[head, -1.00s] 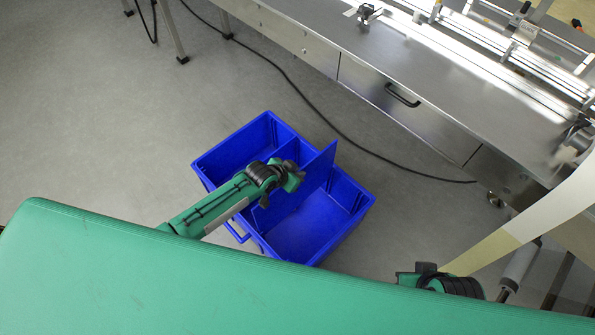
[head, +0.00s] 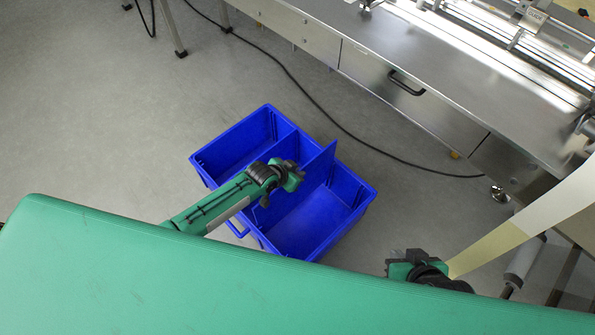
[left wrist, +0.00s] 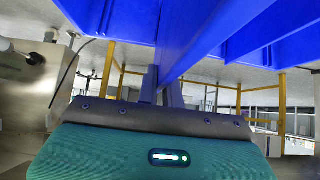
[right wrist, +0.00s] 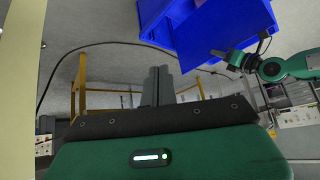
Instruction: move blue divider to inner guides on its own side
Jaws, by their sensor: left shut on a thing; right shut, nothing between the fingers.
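A blue crate (head: 352,186) stands on the floor, with compartments to the left and right of its middle. A flat blue divider (head: 322,160) stands roughly upright in the crate's middle, its far corner rising above the rim. My left gripper (head: 298,171) is shut on the divider at its upper edge. The held panel (left wrist: 192,35) fills the upper middle of the left wrist view. Its lower edge and the guides are hidden from the head view. My right gripper (head: 402,255) is shut and empty, right of the crate; its closed fingers (right wrist: 158,86) show in the right wrist view.
A steel machine (head: 440,100) with a drawer handle (head: 406,84) stands at the upper right. A black cable (head: 350,133) crosses the floor between machine and crate. A pale film web (head: 530,222) runs down at the right, near my right gripper. Floor left of the crate is clear.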

